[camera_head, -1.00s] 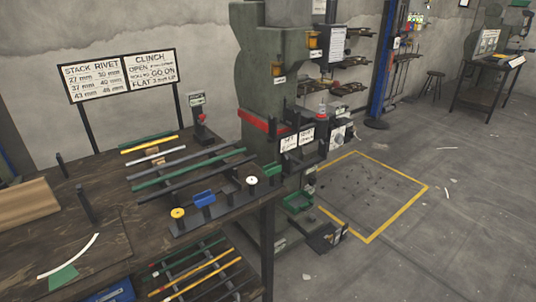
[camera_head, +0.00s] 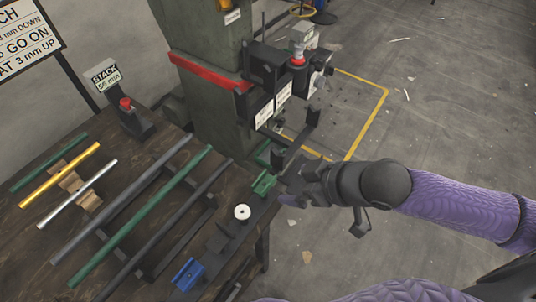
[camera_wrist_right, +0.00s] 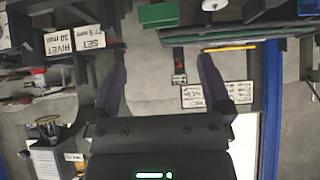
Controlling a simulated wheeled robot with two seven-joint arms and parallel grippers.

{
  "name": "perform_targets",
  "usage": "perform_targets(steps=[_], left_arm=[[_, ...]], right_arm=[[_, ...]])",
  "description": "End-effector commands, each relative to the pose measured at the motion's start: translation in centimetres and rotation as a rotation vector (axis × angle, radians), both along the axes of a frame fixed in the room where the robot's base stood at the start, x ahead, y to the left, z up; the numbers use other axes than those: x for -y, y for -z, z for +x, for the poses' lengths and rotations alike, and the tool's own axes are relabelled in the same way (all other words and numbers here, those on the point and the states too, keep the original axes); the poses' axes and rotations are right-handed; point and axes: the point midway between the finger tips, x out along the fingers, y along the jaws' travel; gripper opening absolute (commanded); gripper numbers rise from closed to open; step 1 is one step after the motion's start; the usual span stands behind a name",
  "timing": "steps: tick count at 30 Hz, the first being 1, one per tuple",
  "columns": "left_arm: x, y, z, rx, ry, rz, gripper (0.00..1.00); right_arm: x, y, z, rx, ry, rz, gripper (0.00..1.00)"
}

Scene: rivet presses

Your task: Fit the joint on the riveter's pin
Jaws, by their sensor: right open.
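My right gripper (camera_head: 296,138) reaches in from the right in the head view, over the gap between bench and press. Its fingers are spread; the right wrist view shows them apart with nothing between them (camera_wrist_right: 161,78). A green block (camera_head: 264,183) and a blue block (camera_head: 188,274) sit on the rack at the bench's front edge, with a white spool (camera_head: 242,212) between them. I cannot tell which piece is the joint. My left gripper is not in view.
Long green, grey, yellow and white rods (camera_head: 140,215) lie across the bench. A small stand with a STACK 56 mm card (camera_head: 106,75) is at the back. Yellow floor lines (camera_head: 368,123) mark open floor beyond the press.

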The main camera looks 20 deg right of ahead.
Motion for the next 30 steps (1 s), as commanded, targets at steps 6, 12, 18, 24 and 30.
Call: perform_targets(steps=[6,12,18,24,30], left_arm=[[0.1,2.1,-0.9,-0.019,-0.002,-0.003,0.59],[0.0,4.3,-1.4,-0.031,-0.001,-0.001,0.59],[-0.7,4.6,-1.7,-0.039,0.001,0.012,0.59],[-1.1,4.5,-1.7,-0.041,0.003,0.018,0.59],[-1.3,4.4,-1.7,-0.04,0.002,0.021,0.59]], right_arm=[[-1.7,3.2,2.2,0.001,0.0,0.004,1.0],[-3.0,6.4,4.4,0.0,-0.001,0.003,1.0],[-3.7,7.0,5.3,0.002,-0.002,0.001,1.0],[-3.6,6.9,5.3,0.002,-0.001,0.0,0.85],[-3.6,6.9,5.2,0.002,-0.001,0.0,0.43]])
